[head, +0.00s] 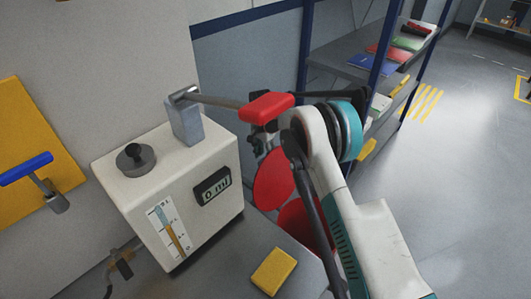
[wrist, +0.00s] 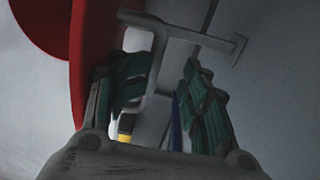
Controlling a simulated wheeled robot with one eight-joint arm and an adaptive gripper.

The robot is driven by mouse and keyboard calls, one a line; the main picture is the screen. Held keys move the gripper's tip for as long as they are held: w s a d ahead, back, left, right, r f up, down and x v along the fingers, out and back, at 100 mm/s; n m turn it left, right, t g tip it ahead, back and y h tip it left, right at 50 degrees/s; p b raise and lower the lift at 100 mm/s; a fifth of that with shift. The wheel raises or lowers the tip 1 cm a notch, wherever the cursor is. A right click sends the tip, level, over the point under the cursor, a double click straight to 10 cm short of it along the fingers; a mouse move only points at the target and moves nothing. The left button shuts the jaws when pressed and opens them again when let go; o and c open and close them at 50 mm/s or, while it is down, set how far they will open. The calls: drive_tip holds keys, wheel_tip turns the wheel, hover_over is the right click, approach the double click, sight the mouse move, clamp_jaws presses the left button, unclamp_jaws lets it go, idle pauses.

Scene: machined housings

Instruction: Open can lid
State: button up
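A red round disc (head: 273,178), which looks like the can lid, shows in the head view left of my arm. A second red round part (head: 305,222) sits below it, partly covered by my arm. In the wrist view a large red surface (wrist: 92,45) fills the left side, seen nearly edge-on. A grey bent handle (wrist: 158,45) extends from beside it. My gripper (wrist: 165,72) is open, with its left finger close to the red surface and the handle around the fingertips. Contact cannot be told. In the head view my arm mostly hides the gripper.
A white box (head: 135,195) with a "0 ml" display and a red-handled lever (head: 267,107) stands left of my arm. A yellow block (head: 273,271) lies on the grey surface in front. Shelves (head: 352,65) stand behind; open floor (head: 460,170) lies right.

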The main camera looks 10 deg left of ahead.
drive_tip(key=shift+f, duration=0.6)
wheel_tip(320, 180, up, 13)
drive_tip(key=shift+w+a, duration=0.3)
drive_tip(key=s+d+r+n+t, duration=0.1)
drive_tip(key=s+d+r, duration=0.45)
drive_tip(key=r, duration=0.25)
drive_tip(key=s+d+r+n+t+y, duration=0.1)
drive_tip(key=s+d+r, duration=0.4)
drive_tip(key=d+r, duration=0.25)
drive_tip(key=s+d+r+n+t, duration=0.1)
drive_tip(key=s+d+r+t, duration=0.1)
drive_tip(key=s+d+r, duration=0.45)
drive_tip(key=s+d+r+n+t, duration=0.1)
drive_tip(key=s+d+r, duration=0.15)
drive_tip(key=s, duration=0.25)
drive_tip(key=s+d+r+n, duration=0.1)
drive_tip(key=s+d+r, duration=0.15)
drive_tip(key=s, duration=0.25)
drive_tip(key=s+d+f+n+t, duration=0.1)
drive_tip(key=s+d+f, duration=0.2)
drive_tip(key=s, duration=0.4)
drive_tip(key=s+d+f+n+t, duration=0.1)
drive_tip(key=s+d+f, duration=0.1)
drive_tip(key=s+f, duration=0.2)
drive_tip(key=s, duration=0.3)
drive_tip(key=shift+s+d+t, duration=0.3)
drive_tip(key=shift+s+d, duration=0.1)
